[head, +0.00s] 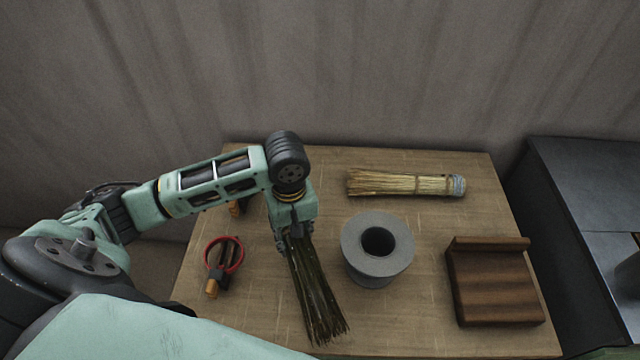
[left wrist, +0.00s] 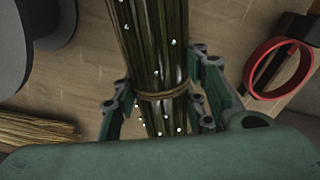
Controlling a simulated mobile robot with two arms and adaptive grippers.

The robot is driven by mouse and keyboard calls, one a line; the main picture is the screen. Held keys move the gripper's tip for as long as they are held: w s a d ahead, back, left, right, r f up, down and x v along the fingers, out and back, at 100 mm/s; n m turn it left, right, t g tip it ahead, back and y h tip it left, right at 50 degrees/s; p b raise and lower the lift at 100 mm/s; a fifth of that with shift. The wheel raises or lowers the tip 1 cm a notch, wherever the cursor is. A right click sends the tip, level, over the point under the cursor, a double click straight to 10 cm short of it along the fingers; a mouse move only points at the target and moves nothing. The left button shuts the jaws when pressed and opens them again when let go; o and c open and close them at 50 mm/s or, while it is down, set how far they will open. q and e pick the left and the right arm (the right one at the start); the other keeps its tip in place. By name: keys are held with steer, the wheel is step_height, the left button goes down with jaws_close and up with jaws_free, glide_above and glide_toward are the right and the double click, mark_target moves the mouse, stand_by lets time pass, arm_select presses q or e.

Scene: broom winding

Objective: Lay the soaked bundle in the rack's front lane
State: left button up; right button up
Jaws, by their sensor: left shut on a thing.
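The soaked bundle (head: 318,300) is a sheaf of dark, wet twigs. In the left wrist view the bundle (left wrist: 155,45) shows water drops and a brown tie around it. My left gripper (head: 290,240) is shut on it near the tie, its fingers (left wrist: 160,98) on either side. The twigs' loose ends fan toward the front of the table. A dark brown wooden block with a raised back ledge (head: 495,290) stands at the right; I cannot tell if it is the rack, and no separate lanes show on it. My right gripper is not in view.
A grey round spool or pot with a dark hole (head: 365,268) stands just right of the bundle. A pale tied broom (head: 400,184) lies at the back. A tool with a red ring (head: 238,255) lies left. The table (head: 420,325) is clear in front of the spool.

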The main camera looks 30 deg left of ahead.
arm_select(q)
steer(key=w+a, duration=0.2)
steer(key=w, duration=0.2)
steer(key=w+a, duration=0.2)
steer(key=w, duration=0.3)
steer(key=w+a, duration=0.2)
steer(key=w, duration=0.3)
steer(key=shift+a+f+p, duration=0.1)
steer(key=shift+a+p, duration=0.2)
steer(key=shift+a, duration=0.1)
steer(key=shift+w+a, duration=0.2)
steer(key=shift+w, duration=0.15)
steer(key=shift+f, duration=1.75)
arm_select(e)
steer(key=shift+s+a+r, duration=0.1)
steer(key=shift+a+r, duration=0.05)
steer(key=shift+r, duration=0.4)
arm_select(q)
steer(key=shift+f, duration=0.1)
steer(key=o, duration=1.2)
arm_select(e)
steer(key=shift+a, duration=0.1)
